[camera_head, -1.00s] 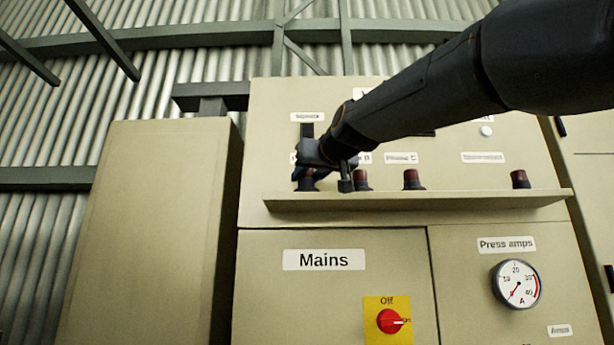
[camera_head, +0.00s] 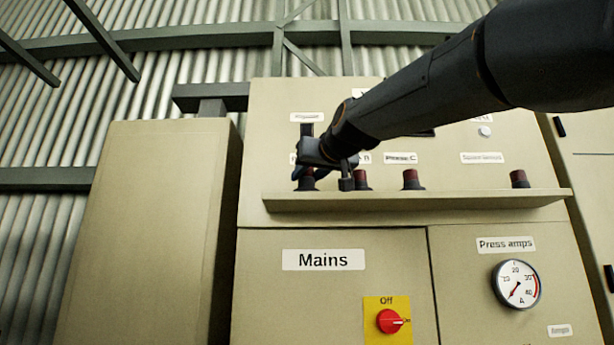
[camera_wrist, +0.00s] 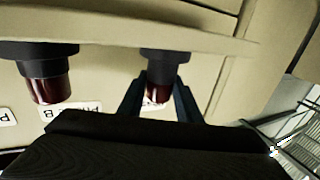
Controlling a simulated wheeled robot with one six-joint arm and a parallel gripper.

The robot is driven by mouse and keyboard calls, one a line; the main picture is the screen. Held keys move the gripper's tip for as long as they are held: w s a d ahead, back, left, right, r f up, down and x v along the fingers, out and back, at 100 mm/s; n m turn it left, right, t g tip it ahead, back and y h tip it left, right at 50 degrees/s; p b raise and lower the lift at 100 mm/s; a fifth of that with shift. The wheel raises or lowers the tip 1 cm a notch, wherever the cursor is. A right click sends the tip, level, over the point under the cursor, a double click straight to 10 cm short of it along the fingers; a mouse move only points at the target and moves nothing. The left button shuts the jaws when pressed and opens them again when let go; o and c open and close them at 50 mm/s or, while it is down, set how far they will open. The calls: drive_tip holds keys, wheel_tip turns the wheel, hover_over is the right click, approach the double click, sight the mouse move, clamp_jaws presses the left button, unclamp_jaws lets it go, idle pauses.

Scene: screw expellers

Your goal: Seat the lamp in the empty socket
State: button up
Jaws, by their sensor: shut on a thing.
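My gripper (camera_head: 320,177) is at the left end of the ledge on the panel. It is shut on a dark red lamp (camera_head: 308,180) with a black base. In the wrist view, which is upside down, my gripper (camera_wrist: 158,88) has one finger on each side of the lamp (camera_wrist: 157,93). The lamp stands upright, and its black collar (camera_wrist: 165,56) appears to meet the ledge. The socket under it is hidden, so I cannot tell how deep it sits. The label behind it is mostly covered by my gripper.
The ledge (camera_head: 440,201) carries more red lamps: one close right of my gripper (camera_head: 361,181), one under Phase C (camera_head: 411,180) and one at the far right (camera_head: 519,179). Below are a red mains switch (camera_head: 390,321) and a gauge (camera_head: 516,284). The ledge between the right lamps is clear.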

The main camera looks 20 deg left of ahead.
drive_tip(key=shift+f+b, duration=0.55)
drive_tip(key=shift+f, duration=0.05)
idle(0.4)
drive_tip(key=o, duration=0.8)
drive_tip(key=b+v, duration=0.4)
drive_tip(key=v, duration=0.7)
drive_tip(key=shift+b, duration=0.35)
drive_tip(key=shift+s, duration=0.1)
idle(0.4)
